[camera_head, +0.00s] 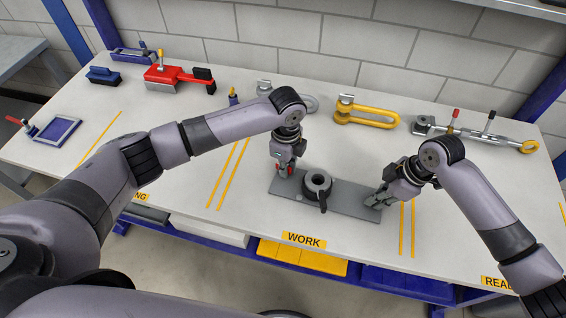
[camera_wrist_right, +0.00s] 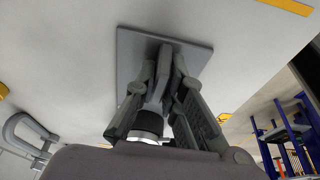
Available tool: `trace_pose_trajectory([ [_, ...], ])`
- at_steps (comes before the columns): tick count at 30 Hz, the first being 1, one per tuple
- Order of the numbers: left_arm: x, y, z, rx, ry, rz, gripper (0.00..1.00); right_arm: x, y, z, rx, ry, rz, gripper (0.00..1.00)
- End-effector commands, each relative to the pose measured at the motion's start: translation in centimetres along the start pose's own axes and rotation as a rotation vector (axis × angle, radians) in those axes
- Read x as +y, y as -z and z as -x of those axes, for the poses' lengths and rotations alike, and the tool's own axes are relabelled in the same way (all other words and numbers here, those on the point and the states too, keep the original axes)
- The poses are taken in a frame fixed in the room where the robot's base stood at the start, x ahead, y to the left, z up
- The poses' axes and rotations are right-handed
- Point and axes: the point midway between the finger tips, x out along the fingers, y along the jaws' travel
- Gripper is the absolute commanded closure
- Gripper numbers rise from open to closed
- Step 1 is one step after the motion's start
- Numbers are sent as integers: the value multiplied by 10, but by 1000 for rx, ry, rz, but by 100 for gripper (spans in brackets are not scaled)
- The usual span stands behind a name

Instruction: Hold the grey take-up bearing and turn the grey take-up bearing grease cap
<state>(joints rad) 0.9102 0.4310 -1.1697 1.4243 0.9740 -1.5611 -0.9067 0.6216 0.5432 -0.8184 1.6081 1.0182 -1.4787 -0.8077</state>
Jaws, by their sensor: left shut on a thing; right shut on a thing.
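The grey take-up bearing (camera_head: 344,196) lies on the work area of the table as a flat plate with a dark round housing (camera_head: 318,182) and a dark tab toward the front. My left gripper (camera_head: 285,171) points down at the plate's left end, shut on a small red part there that looks like the grease cap, mostly hidden by the fingers. My right gripper (camera_head: 376,201) is shut on the plate's right end. In the right wrist view the right gripper (camera_wrist_right: 172,62) has its fingers close together over the plate (camera_wrist_right: 135,55); the exact contact is hidden.
Behind stand a yellow shackle (camera_head: 366,115), a grey shackle (camera_head: 308,102), a turnbuckle (camera_head: 490,137) with red and black handles, and a red tool (camera_head: 168,75). A blue frame (camera_head: 55,130) lies far left. The table left of the bearing is clear.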

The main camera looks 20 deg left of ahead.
Motion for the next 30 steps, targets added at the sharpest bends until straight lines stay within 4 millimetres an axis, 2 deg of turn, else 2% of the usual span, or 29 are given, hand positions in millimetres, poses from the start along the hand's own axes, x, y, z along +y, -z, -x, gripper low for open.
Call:
trace_pose_trajectory([
  [10,0,0,1,0,1,9,100,0,0,0,0,-1,0,100],
  [14,-1,0,0,1,0,109,100,0,0,0,0,-1,0,100],
  [15,-1,0,1,0,1,112,89,0,0,0,0,0,0,100],
  [24,-1,0,0,0,0,108,69,0,0,0,0,-1,0,100],
  [30,-1,0,0,0,0,107,68,0,0,0,0,-1,0,100],
])
